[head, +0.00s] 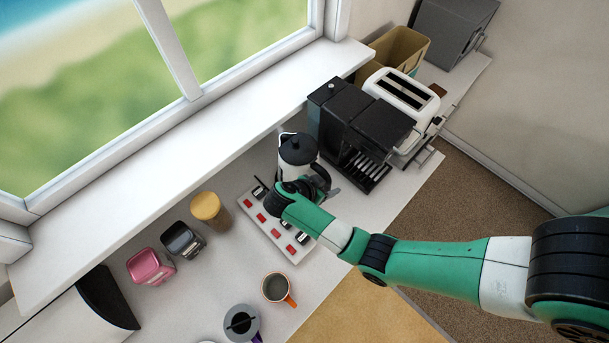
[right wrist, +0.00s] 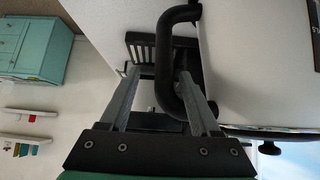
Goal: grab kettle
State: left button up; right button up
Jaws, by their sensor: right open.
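The kettle (head: 297,149) is white with a black lid and a black handle. In the head view it stands upright on the counter, left of the black coffee machine. My right gripper (head: 325,189) is low beside the kettle's handle side, and my wrist partly hides the kettle's lower part. In the right wrist view my right gripper (right wrist: 160,76) is open, with the black kettle handle (right wrist: 165,50) reaching between its fingers. The kettle's white body (right wrist: 255,60) fills the right of that view. My left gripper is not seen.
A white power strip (head: 259,221) with red switches lies under my wrist. The coffee machine (head: 365,135) and a white toaster (head: 403,92) stand to the right. Jars (head: 211,210) and an orange-handled mug (head: 276,287) are to the left and front.

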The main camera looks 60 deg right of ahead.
jog(key=x, duration=0.5)
jog(key=shift+w+f, duration=0.2)
jog(key=shift+w, duration=0.05)
jog(key=shift+a, duration=0.1)
grip_shut()
dwell(0.9)
jog(key=shift+w+r, duration=0.1)
jog(key=shift+r, duration=0.05)
